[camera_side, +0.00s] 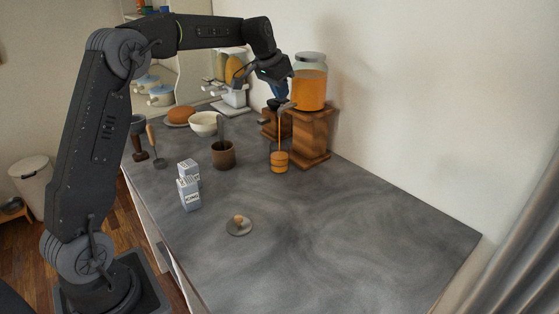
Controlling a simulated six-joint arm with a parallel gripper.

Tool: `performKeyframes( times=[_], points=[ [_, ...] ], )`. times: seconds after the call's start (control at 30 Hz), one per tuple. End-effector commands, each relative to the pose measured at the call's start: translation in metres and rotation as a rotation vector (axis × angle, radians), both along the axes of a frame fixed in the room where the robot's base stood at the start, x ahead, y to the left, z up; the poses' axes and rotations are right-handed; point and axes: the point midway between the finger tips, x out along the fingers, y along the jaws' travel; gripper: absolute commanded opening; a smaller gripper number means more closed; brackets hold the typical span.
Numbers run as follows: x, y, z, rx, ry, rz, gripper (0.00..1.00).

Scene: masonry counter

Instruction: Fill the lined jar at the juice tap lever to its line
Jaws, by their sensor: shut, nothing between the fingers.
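The juice dispenser (309,88) is a glass vessel of orange juice with a grey lid, standing on a wooden stand (314,135) by the wall. The small jar (280,161) stands upright on the counter below the tap, in front of the stand. Orange shows in it, with a darker band around it. A thin vertical streak shows between the tap and the jar. My gripper (282,103) is shut and empty at the tap, at the left of the vessel. The lever is mostly hidden by it, and I cannot tell whether they touch.
A round lid with a knob (239,225) lies on the counter. Two small cartons (189,190) stand at the left, with a brown pot (223,155) behind them. A white bowl (204,124) and a white machine (232,90) stand farther back. The counter's right front is clear.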

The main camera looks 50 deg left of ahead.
Motion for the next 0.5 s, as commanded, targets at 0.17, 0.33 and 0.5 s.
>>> performKeyframes(
  times=[0.17, 0.33, 0.5],
  points=[
    [0.0, 0.0, -0.001, -0.001, 0.003, 0.0, 0.0],
    [0.0, 0.0, 0.013, 0.0, 0.0, 0.0, 0.0],
    [0.001, 0.0, 0.037, 0.0, 0.0, -0.001, 0.0]
  ],
)
